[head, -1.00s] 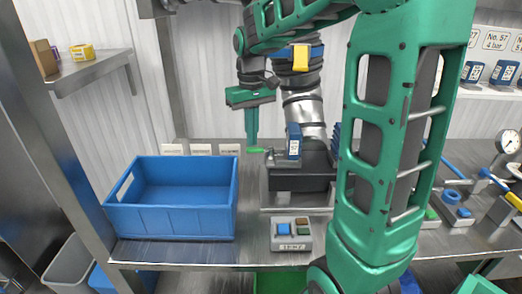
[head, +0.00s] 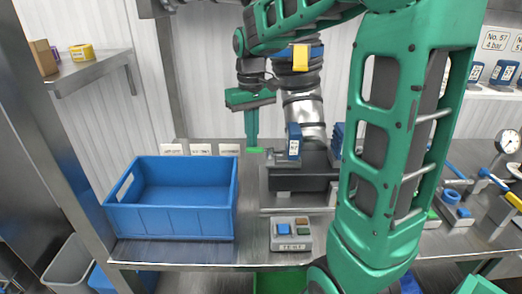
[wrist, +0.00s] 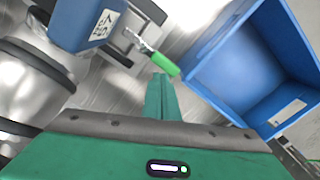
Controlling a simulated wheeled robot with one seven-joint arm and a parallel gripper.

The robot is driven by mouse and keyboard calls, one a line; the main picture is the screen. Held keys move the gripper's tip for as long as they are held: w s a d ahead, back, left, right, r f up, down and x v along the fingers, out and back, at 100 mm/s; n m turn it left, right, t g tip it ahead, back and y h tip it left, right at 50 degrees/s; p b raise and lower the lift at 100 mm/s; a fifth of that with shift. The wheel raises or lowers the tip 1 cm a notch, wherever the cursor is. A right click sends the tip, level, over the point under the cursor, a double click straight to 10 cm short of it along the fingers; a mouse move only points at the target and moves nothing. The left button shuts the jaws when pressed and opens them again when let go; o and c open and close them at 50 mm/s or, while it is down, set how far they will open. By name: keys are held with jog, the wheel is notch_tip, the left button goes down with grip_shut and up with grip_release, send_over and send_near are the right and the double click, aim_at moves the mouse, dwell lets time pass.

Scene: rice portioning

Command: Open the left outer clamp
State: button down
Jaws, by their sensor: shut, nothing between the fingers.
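The left outer clamp is a metal lever (wrist: 140,43) with a green handle (wrist: 165,64), beside a blue labelled block (wrist: 88,20) in the wrist view. In the head view the green handle (head: 254,150) points left from the fixture, next to the blue block (head: 294,141). My gripper (head: 251,146) is shut and empty, pointing down at the handle. In the wrist view its fingertips (wrist: 160,78) are right by the handle's end; I cannot tell whether they touch it.
A blue bin (head: 170,212) stands left of the clamp on the steel table. A small box with coloured buttons (head: 291,235) sits at the front. A dark fixture block (head: 300,178) stands under the clamp. White label cards (head: 200,149) stand behind the bin.

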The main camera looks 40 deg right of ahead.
jog(key=shift+s+a, duration=0.3)
jog(key=shift+s, duration=0.15)
jog(key=shift+s+a, duration=0.6)
jog(key=shift+s, duration=0.35)
jog(key=shift+s+a, duration=0.2)
jog(key=shift+s, duration=1)
